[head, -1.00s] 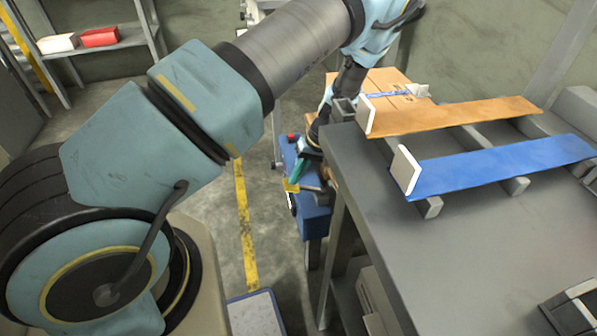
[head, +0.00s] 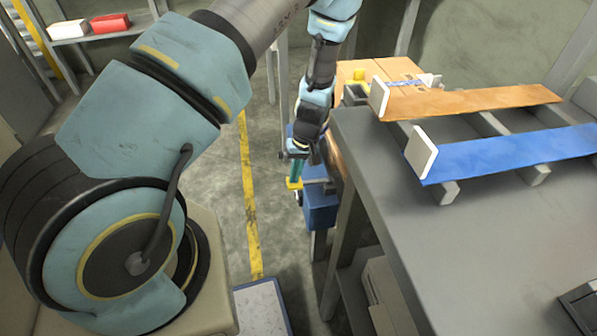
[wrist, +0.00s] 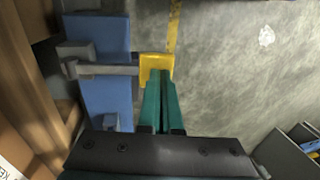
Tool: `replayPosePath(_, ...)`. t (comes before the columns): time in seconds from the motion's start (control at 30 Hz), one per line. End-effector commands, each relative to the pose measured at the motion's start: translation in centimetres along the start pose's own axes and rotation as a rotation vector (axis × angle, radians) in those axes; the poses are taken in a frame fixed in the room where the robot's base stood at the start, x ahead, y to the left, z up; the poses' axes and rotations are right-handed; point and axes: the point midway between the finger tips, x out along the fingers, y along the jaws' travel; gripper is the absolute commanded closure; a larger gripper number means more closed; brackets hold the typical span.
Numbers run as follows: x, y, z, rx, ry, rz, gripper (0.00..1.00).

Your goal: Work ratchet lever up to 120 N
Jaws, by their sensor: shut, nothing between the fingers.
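The ratchet lever is a grey bar with a yellow end (wrist: 156,68), seen in the wrist view reaching sideways from a grey bracket on a blue body (wrist: 105,48). My gripper (wrist: 160,78) has its green fingers shut together, with their tips at the yellow end; I cannot tell whether they touch it. In the head view the yellow end (head: 294,184) shows just below my gripper (head: 296,177), beside the blue body (head: 320,208). No force reading is legible.
A grey table (head: 400,235) stands close to the right of my gripper, carrying an orange strip (head: 470,101) and a blue strip (head: 500,155) with white end plates. A cardboard box (head: 375,70) is behind. Open floor with a yellow line (head: 248,190) lies left.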

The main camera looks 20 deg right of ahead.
Motion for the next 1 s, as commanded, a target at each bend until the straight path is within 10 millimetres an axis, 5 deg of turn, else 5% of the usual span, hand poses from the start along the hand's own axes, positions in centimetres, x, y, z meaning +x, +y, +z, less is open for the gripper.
replayPosePath(1.0,2.0,-0.8,0.3,-0.003,-0.009,-0.012,1.00)
